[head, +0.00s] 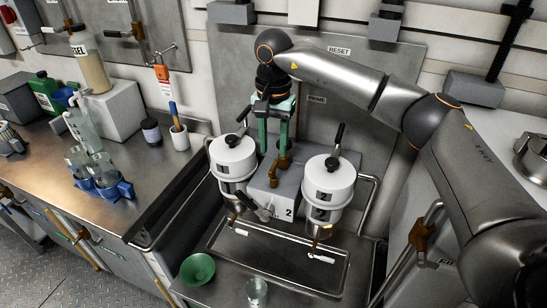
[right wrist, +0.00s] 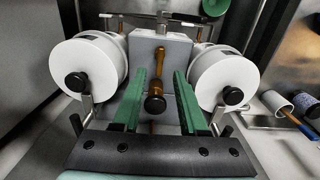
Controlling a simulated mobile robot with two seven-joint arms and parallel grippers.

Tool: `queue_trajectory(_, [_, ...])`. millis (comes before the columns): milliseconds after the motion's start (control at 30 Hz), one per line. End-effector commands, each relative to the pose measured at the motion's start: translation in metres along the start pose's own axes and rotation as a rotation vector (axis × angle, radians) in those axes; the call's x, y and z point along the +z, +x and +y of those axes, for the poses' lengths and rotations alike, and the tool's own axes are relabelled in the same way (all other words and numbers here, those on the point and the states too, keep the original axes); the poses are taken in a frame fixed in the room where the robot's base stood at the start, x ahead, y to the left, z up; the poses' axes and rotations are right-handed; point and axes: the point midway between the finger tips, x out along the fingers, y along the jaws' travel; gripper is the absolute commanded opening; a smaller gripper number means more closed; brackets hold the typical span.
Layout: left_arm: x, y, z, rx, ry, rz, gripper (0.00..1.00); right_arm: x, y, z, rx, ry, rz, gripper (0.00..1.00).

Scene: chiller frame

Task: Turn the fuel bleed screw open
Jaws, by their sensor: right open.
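A brass fitting with a dark round knob, likely the fuel bleed screw (right wrist: 155,90), stands on the grey block between two white canisters. In the head view the brass part (head: 281,167) shows at the top of the grey block (head: 275,193), marked 2. My right gripper (head: 273,150) comes down from above with green fingers apart. In the right wrist view the gripper (right wrist: 160,76) has one finger on each side of the brass fitting, with visible gaps. It holds nothing. I cannot tell how far the screw is turned. My left gripper is out of view.
White lidded canisters stand close on the left (head: 233,158) and right (head: 328,185) of the block, with black-knobbed levers. A drip tray (head: 225,240) lies below. A green bowl (head: 198,269) and a glass (head: 257,291) stand in front. The steel counter (head: 120,218) is at left.

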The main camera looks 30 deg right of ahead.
Motion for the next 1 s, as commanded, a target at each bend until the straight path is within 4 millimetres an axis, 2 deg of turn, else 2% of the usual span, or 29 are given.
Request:
queue_trajectory(33, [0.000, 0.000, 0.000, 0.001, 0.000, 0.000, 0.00, 0.000, -0.013, -0.001, -0.004, 0.000, 0.003, 0.42])
queue_trajectory(200, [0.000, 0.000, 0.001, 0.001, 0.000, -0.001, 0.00, 0.000, -0.047, -0.001, -0.003, 0.000, 0.001, 0.42])
queue_trajectory(400, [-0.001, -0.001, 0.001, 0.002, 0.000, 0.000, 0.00, 0.000, -0.071, 0.000, -0.001, -0.001, 0.001, 0.42])
queue_trajectory(1000, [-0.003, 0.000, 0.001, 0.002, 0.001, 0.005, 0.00, 0.000, -0.075, 0.000, 0.000, -0.001, 0.000, 0.42])
